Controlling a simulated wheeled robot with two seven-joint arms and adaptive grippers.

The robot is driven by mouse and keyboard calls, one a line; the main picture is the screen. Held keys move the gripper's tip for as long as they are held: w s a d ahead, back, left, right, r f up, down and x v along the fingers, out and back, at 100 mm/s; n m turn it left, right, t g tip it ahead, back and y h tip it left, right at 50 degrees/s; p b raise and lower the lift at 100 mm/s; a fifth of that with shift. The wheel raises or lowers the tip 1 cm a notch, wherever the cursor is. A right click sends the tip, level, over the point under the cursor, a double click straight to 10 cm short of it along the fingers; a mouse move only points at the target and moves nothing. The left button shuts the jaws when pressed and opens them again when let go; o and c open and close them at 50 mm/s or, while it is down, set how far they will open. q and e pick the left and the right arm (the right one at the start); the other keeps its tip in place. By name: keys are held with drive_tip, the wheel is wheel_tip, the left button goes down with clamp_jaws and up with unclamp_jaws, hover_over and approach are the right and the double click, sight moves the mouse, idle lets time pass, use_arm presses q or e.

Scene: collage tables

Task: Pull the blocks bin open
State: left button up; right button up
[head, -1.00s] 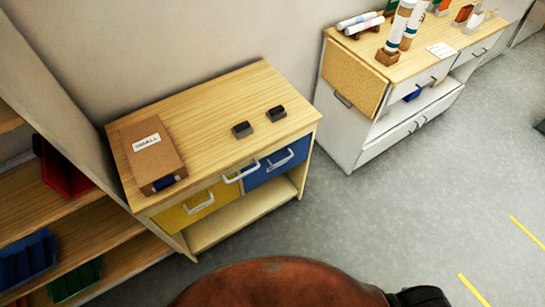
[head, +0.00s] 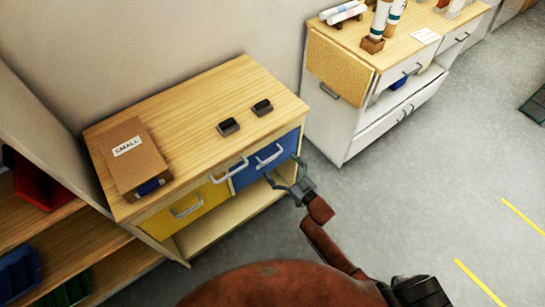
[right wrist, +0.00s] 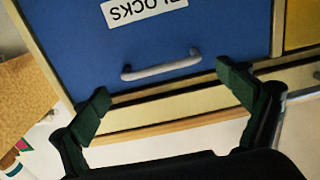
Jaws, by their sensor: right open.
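The blocks bin (head: 245,177) is a blue drawer front at the right of the wooden cabinet's face, and it looks shut. In the right wrist view the blue front (right wrist: 190,40) shows upside down with a white label (right wrist: 143,9) reading "LOCKS", its first letter cut off. Its pale bar handle (right wrist: 162,66) lies between my fingertips in that picture. My right gripper (head: 282,169) is open and empty in front of the blue bin. It also shows in the right wrist view (right wrist: 163,83), with its fingers spread and apart from the handle. My left gripper is not in view.
A yellow bin (head: 180,222) sits left of the blue one, with another handle (head: 230,170) between them. A brown box labelled SMALL (head: 137,170) and two dark blocks lie on the cabinet top.

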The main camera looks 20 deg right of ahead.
sight(273, 156)
drive_tip(key=b+x, duration=0.1)
drive_tip(key=x, duration=0.4)
drive_tip(key=shift+w+f, duration=0.1)
drive_tip(key=shift+c, duration=0.6)
drive_tip(key=c, duration=1.3)
